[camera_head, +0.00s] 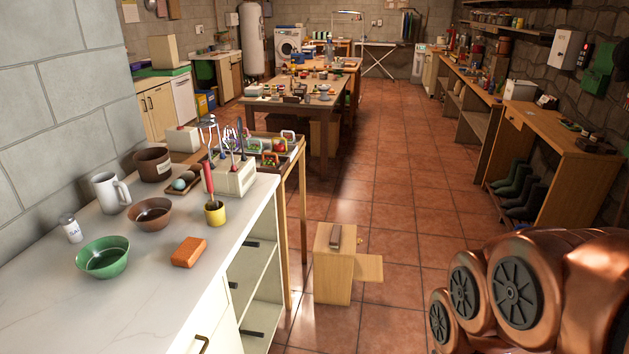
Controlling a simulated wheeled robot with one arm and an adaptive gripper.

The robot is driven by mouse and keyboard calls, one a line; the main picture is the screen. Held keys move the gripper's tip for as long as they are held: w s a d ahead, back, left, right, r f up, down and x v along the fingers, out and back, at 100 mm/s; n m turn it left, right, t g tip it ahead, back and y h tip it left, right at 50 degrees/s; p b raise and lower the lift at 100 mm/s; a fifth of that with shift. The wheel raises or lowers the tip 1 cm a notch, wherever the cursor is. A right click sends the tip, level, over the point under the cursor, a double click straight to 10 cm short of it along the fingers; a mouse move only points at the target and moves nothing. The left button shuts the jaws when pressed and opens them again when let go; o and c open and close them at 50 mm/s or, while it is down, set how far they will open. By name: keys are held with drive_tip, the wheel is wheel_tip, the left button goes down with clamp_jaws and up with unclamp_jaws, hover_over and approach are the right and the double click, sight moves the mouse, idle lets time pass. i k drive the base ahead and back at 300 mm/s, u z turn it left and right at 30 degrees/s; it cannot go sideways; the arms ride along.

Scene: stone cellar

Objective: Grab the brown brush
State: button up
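A small brown object (335,235) that looks like a brush lies on top of a light wooden box (332,274) on the tiled floor. It is too small to make out bristles. My copper-coloured arm shows at the lower right of the head view, to the right of the box and apart from it. My gripper itself is not visible in this view.
A white counter (150,310) at the left holds a green bowl (103,257), an orange block (188,251), and several mugs and pots. A wooden bench (550,130) with boots below lines the right wall. Open tiled floor (400,190) lies between.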

sight(335, 235)
drive_tip(key=z, duration=0.75)
drive_tip(key=i, duration=2.2)
drive_tip(key=u, duration=3.15)
